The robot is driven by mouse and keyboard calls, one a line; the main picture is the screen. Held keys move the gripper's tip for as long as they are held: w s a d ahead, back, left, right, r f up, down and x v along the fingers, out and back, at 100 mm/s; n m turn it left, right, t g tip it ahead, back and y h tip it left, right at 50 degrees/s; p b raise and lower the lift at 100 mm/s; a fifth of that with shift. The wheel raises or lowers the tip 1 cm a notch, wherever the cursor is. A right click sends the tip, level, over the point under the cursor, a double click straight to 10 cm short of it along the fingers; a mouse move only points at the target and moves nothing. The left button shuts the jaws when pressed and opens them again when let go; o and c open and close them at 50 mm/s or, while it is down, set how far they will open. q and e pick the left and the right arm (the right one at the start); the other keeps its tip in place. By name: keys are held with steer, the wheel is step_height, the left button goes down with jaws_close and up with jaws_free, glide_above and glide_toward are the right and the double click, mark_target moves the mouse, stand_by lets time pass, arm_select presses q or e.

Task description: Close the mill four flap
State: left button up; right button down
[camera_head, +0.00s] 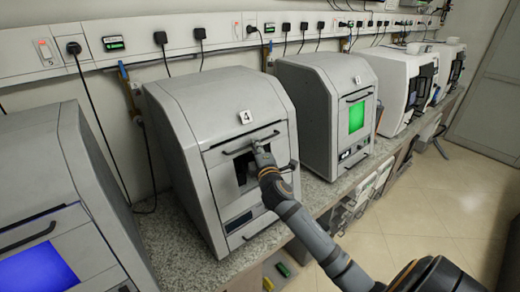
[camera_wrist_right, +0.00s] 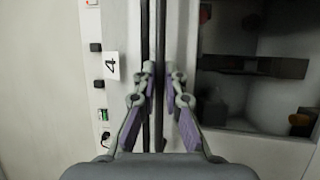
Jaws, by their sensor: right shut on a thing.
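Mill four (camera_head: 185,105) is the grey machine with the "4" label (camera_head: 246,117); the label also shows, turned sideways, in the wrist view (camera_wrist_right: 112,66). Its flap (camera_head: 218,155) is raised, with a dark handle bar (camera_head: 236,150) across it. A dark opening shows below the flap; its inside (camera_wrist_right: 255,90) is seen at the right of the wrist view. My right gripper (camera_head: 259,147) is at the right part of the handle. In the wrist view its fingers (camera_wrist_right: 160,76) are on both sides of the handle, shut on it. My left gripper is not in view.
A similar machine with a green screen (camera_head: 357,115) stands to the right on the same counter (camera_head: 182,235). Another with a blue screen (camera_head: 42,270) is at the left front. Cables hang from the wall rail behind. The floor (camera_head: 440,200) at the right is clear.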

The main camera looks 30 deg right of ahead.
steer(key=shift+w+r, duration=0.15)
steer(key=shift+r, duration=0.05)
steer(key=c, duration=1.8)
jaws_free()
steer(key=o, duration=0.4)
steer(key=shift+w+f, duration=0.15)
steer(key=shift+w, duration=0.05)
steer(key=v, duration=1.2)
